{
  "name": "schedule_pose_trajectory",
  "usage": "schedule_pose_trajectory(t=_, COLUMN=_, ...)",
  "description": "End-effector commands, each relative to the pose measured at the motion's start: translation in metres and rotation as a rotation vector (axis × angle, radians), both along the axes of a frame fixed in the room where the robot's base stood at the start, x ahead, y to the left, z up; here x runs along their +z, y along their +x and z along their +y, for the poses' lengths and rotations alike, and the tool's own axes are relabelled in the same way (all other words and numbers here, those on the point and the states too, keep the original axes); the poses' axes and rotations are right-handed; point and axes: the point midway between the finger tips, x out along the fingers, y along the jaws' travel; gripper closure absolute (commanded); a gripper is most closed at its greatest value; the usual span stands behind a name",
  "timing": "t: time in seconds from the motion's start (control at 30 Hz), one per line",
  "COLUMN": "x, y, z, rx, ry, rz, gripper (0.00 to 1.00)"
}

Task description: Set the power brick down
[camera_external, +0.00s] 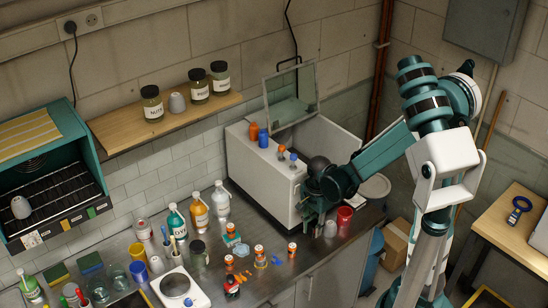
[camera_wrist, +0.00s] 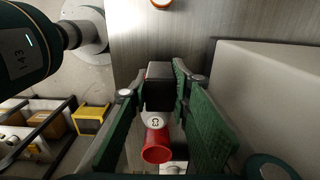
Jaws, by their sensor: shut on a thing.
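The power brick (camera_wrist: 158,88) is a dark, boxy block between the fingertips in the wrist view. My gripper (camera_wrist: 160,90) is shut on it, with a green finger on each side. In the external view my gripper (camera_external: 313,215) points down at the right front corner of the white open-lidded box, over the steel counter (camera_external: 285,235). The brick cannot be made out clearly there. Whether its underside touches the counter cannot be told.
A red cup (camera_external: 345,214) and a small white cup (camera_external: 330,229) stand close to my gripper's right. The white box (camera_external: 262,170) rises just left of it. Bottles, small orange-and-white containers (camera_external: 259,251) and cups crowd the counter further left.

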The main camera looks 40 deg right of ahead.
Motion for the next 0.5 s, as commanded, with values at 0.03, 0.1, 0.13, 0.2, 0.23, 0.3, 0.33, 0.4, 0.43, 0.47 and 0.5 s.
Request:
schedule_pose_trajectory(t=0.03, x=-0.0015, y=0.0000, z=0.0000, rx=0.000, ry=0.000, rz=0.000, gripper=0.94)
schedule_pose_trajectory(t=0.1, x=-0.0023, y=0.0000, z=0.0000, rx=0.000, ry=0.000, rz=0.000, gripper=0.94)
schedule_pose_trajectory(t=0.13, x=-0.0023, y=0.0000, z=0.0000, rx=0.000, ry=0.000, rz=0.000, gripper=0.94)
schedule_pose_trajectory(t=0.2, x=-0.0022, y=-0.0001, z=0.0000, rx=0.000, ry=0.000, rz=0.000, gripper=0.94)
schedule_pose_trajectory(t=0.23, x=-0.0021, y=-0.0001, z=0.0000, rx=0.000, ry=0.000, rz=0.000, gripper=0.94)
schedule_pose_trajectory(t=0.3, x=-0.0021, y=-0.0001, z=0.0000, rx=0.000, ry=0.000, rz=0.000, gripper=0.94)
schedule_pose_trajectory(t=0.33, x=-0.0021, y=-0.0001, z=0.0000, rx=0.000, ry=0.000, rz=0.000, gripper=0.94)
schedule_pose_trajectory(t=0.4, x=-0.0025, y=0.0000, z=0.0000, rx=0.000, ry=0.000, rz=0.000, gripper=0.94)
schedule_pose_trajectory(t=0.43, x=-0.0030, y=0.0000, z=0.0000, rx=0.000, ry=0.000, rz=0.000, gripper=0.94)
schedule_pose_trajectory(t=0.47, x=-0.0038, y=0.0000, z=0.0000, rx=0.000, ry=0.000, rz=0.000, gripper=0.94)
schedule_pose_trajectory(t=0.5, x=-0.0054, y=0.0000, z=0.0000, rx=0.000, ry=0.000, rz=0.000, gripper=0.94)
